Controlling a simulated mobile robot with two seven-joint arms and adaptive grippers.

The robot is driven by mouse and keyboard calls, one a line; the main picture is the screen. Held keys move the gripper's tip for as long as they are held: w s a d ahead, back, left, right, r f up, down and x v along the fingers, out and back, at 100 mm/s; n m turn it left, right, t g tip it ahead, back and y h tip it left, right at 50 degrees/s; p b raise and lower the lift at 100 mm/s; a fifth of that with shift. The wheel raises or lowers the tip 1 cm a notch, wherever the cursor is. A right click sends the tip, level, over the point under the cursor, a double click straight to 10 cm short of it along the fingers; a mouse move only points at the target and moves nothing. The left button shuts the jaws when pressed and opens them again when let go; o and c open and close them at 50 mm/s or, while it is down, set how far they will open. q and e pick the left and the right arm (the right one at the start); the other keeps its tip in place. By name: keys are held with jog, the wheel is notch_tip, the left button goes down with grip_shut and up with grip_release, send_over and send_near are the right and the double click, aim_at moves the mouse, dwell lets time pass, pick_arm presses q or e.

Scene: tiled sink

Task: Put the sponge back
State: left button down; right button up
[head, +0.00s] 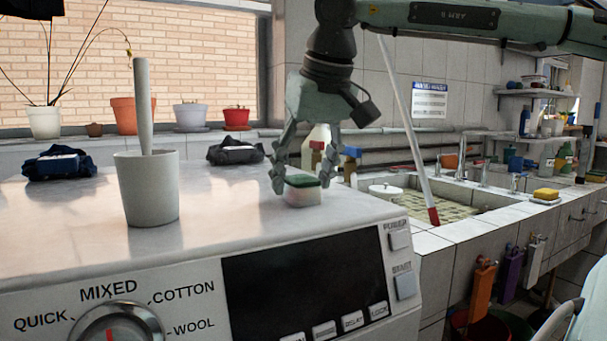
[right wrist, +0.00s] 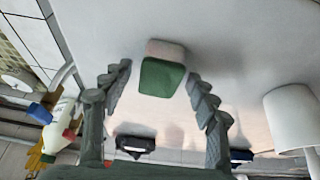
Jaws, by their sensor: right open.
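A small sponge (head: 304,194) with a green top and a pale pinkish-white lower part lies on the white top of the washing machine (head: 215,215), near its right end. In the right wrist view the sponge (right wrist: 162,77) shows between and just beyond the fingertips. My right gripper (head: 302,184) points down from above, its open fingers on either side of the sponge. In the wrist view there is a gap between each finger and the sponge. My left gripper is not in view.
A grey cup (head: 148,190) with a stick stands left on the machine, with dark packets (head: 60,163) behind. Bottles (head: 317,150) stand behind the gripper. At right is a tiled sink (head: 445,205), with a yellow sponge-like block (head: 546,194) on its edge.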

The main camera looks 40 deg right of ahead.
aim_at(301, 179)
jog(key=shift+r, duration=0.2)
jog(key=v, duration=0.2)
jog(key=shift+s+r+p, duration=0.1)
jog(key=shift+r+p, duration=0.2)
jog(key=shift+r, duration=0.1)
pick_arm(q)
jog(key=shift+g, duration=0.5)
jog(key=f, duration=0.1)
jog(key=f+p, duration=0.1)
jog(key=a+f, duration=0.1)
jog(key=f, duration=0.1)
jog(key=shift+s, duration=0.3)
pick_arm(e)
jog(key=v, duration=0.9)
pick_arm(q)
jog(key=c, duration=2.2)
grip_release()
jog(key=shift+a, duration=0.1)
